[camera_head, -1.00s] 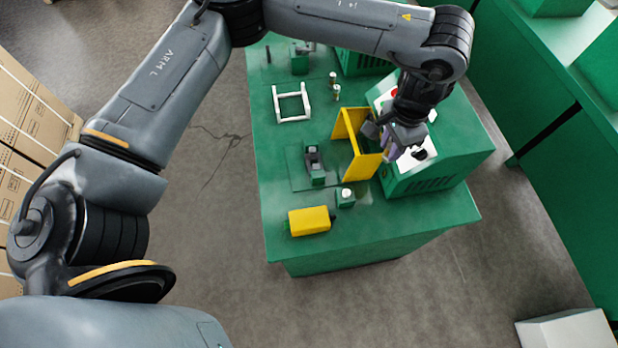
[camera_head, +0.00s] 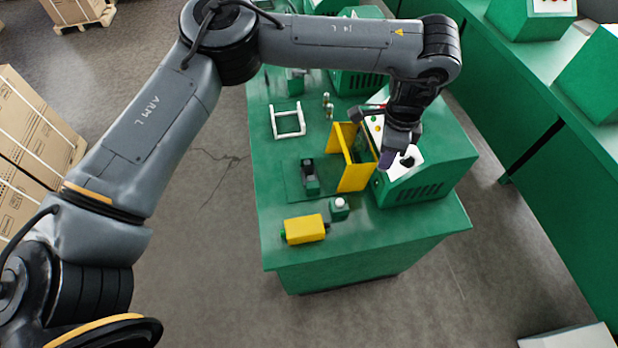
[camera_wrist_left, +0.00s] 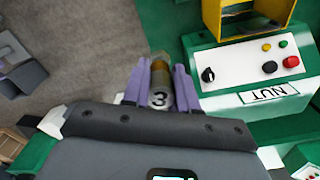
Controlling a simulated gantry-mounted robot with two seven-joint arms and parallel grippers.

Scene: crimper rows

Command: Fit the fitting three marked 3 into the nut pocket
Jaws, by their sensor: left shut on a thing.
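My left gripper (camera_head: 388,159) is over the right part of the green bench, beside the white control panel. In the left wrist view its purple fingers (camera_wrist_left: 160,84) are shut on fitting three (camera_wrist_left: 160,76), a short cylinder with a brassy band and a "3" on its near end. The fitting is held clear in the air. I cannot make out the nut pocket itself. My right gripper is not in view.
A yellow guard frame (camera_head: 353,172) stands just left of the panel on the green machine. A yellow box (camera_head: 304,229), a small green button box (camera_head: 339,208), a white frame (camera_head: 288,121) and small fittings (camera_head: 327,106) stand on the bench.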

